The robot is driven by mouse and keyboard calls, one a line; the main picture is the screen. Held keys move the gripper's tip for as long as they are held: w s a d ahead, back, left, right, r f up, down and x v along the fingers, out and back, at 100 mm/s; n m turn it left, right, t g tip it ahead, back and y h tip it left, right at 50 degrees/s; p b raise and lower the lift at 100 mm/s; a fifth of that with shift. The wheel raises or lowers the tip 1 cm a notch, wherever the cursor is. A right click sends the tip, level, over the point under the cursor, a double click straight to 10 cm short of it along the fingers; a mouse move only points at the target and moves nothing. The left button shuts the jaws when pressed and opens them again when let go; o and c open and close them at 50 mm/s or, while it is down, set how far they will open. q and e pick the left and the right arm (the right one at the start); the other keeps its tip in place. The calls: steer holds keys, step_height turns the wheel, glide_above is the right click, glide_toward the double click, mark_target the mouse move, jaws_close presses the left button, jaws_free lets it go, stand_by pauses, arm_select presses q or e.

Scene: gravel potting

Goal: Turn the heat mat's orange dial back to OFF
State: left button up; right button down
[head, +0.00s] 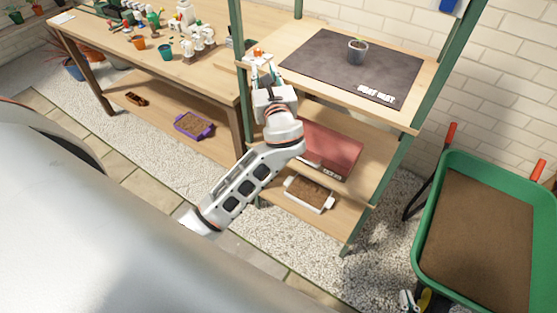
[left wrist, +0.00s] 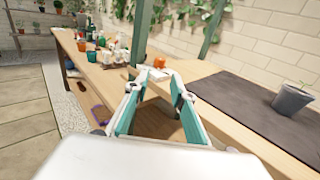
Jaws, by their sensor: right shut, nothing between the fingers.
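The heat mat (head: 352,66) is a dark sheet labelled HEAT MAT on the upper shelf of a green-framed rack; it also shows in the left wrist view (left wrist: 240,101). A small white control box (head: 259,55) sits at the shelf's left end. An orange part, apparently the dial (left wrist: 159,62), shows there between my fingertips in the left wrist view; its setting is too small to read. My left gripper (head: 265,74) is open and empty, its fingertips just in front of the box.
A potted seedling (head: 357,51) stands on the mat. The workbench (head: 90,42) with pots and bottles adjoins at left. A green wheelbarrow (head: 428,240) of soil stands at right.

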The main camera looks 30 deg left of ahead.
arm_select(q)
steer(key=s+d+f+n+h, duration=0.2)
steer(key=f, duration=0.5)
steer(key=s+d+f+n+h, duration=0.3)
steer(key=f, duration=0.5)
steer(key=s+d+f+n+g+h, duration=0.1)
steer(key=s+d+f+n+h, duration=0.2)
steer(key=f, duration=0.4)
steer(key=shift+d+f, duration=0.15)
steer(key=shift+f, duration=0.05)
arm_select(e)
steer(key=shift+w+a+f, duration=0.1)
steer(key=shift+f, duration=0.2)
